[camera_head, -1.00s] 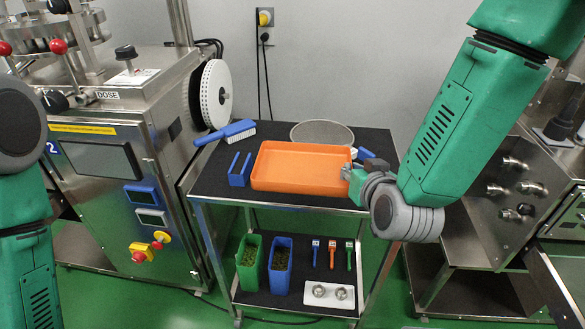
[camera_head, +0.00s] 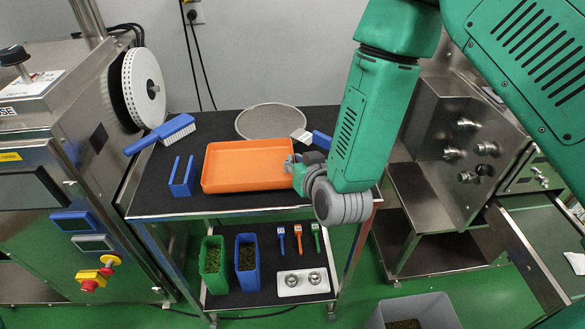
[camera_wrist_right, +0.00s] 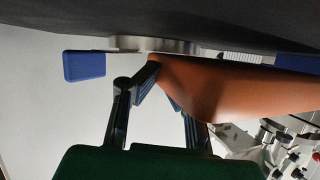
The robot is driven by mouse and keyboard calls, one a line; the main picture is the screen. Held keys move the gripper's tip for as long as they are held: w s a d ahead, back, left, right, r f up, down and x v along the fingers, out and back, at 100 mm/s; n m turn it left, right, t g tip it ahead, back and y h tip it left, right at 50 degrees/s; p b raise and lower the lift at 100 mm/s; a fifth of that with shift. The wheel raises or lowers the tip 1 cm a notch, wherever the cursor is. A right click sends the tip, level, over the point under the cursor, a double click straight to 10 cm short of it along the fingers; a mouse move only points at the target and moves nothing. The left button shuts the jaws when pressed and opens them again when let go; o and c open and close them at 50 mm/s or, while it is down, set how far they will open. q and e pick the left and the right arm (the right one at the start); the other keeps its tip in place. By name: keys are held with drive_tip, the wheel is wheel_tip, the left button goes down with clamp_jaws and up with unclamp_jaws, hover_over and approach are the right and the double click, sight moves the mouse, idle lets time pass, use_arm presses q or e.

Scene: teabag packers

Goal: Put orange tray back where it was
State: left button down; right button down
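The orange tray (camera_head: 247,184) is at the front of the black-topped cart, beside a blue two-pronged holder (camera_head: 182,183). It looks level and empty; I cannot tell whether it rests fully on the top. My right gripper (camera_head: 293,169) is at the tray's right edge. In the right wrist view, its fingers (camera_wrist_right: 163,88) close in on both sides of the wall of the orange tray (camera_wrist_right: 215,85), and one finger is partly hidden behind it. My left gripper is not in view.
A round sieve (camera_head: 270,121) lies behind the tray, and a blue brush (camera_head: 160,134) at the back left. A white-and-blue item (camera_head: 302,135) is near my right gripper. The lower shelf holds a green bin (camera_head: 213,267), a blue bin (camera_head: 247,265) and small tools. Machines flank the cart.

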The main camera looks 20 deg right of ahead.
wheel_tip(320, 180, down, 2)
drive_tip(key=shift+d+f, duration=0.1)
drive_tip(key=shift+f, duration=0.05)
drive_tip(key=shift+a, duration=0.3)
drive_tip(key=c, duration=1.7)
unclamp_jaws()
drive_tip(key=shift+a, duration=0.1)
drive_tip(key=shift+d, duration=0.2)
drive_tip(key=shift+s+d, duration=0.1)
drive_tip(key=shift+s, duration=0.05)
drive_tip(key=v, duration=1.1)
drive_tip(key=s+d+f+g, duration=0.2)
drive_tip(key=s+f+g, duration=0.2)
drive_tip(key=s+f, duration=0.2)
drive_tip(key=s+d+f+n+g, duration=0.1)
drive_tip(key=s+d+f+g, duration=0.2)
drive_tip(key=s+f, duration=0.4)
drive_tip(key=s+d+f+g, duration=0.2)
drive_tip(key=s+f+g, duration=0.4)
drive_tip(key=s, duration=0.3)
drive_tip(key=shift+s+d+f+n, duration=0.15)
drive_tip(key=shift+d+f+n, duration=0.25)
drive_tip(key=shift+f, duration=0.25)
